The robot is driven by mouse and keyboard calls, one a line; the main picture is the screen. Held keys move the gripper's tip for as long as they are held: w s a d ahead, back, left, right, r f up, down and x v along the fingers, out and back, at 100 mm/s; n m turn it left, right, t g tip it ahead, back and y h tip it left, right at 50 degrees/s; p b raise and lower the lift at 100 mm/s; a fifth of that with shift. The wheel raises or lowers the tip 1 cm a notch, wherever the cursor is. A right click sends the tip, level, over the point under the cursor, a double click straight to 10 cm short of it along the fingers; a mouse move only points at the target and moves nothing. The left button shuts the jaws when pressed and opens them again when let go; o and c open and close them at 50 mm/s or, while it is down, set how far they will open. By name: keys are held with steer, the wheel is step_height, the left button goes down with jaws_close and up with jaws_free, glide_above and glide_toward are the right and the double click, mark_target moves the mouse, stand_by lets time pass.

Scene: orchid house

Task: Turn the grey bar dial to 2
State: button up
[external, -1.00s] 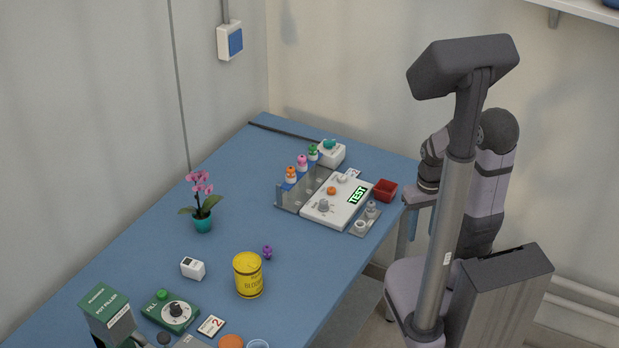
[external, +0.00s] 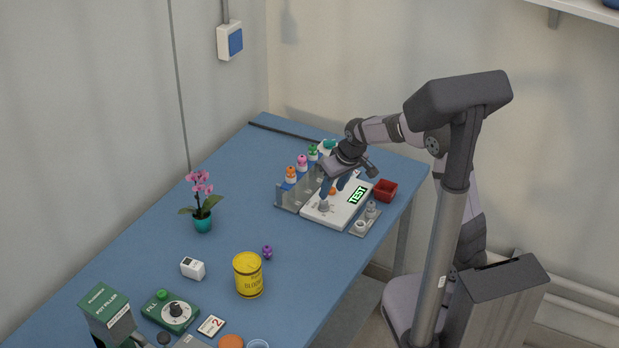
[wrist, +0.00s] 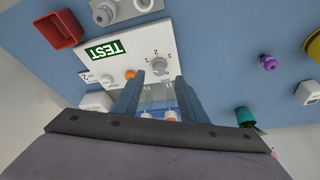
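The grey bar dial (wrist: 160,65) sits on a white panel box (wrist: 126,56) with the numbers 1, 2 and 3 printed around it. The dial also shows in the external view (external: 323,206). Its exact pointing is too small to read. An orange button (wrist: 130,74) and a green lit TEST display (wrist: 102,50) are on the same box. My gripper (wrist: 156,92) is above the box with its two blue fingers apart and nothing between them. In the wrist view the dial lies just beyond the fingertips, apart from them.
A rack (external: 290,200) with bottles topped orange, pink and green stands behind the box. A green box with a black dial (external: 170,313) and a yellow tin (external: 248,275) are further left.

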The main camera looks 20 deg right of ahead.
mark_target(324, 202)
steer(key=shift+w+p+x, duration=0.2)
steer(key=shift+p+x, duration=0.1)
steer(key=shift+x, duration=1.5)
steer(key=shift+w+p+x, duration=0.25)
steer(key=shift+p+x, duration=0.05)
steer(key=shift+x, duration=1.5)
steer(key=shift+a+r, duration=0.15)
jaws_close()
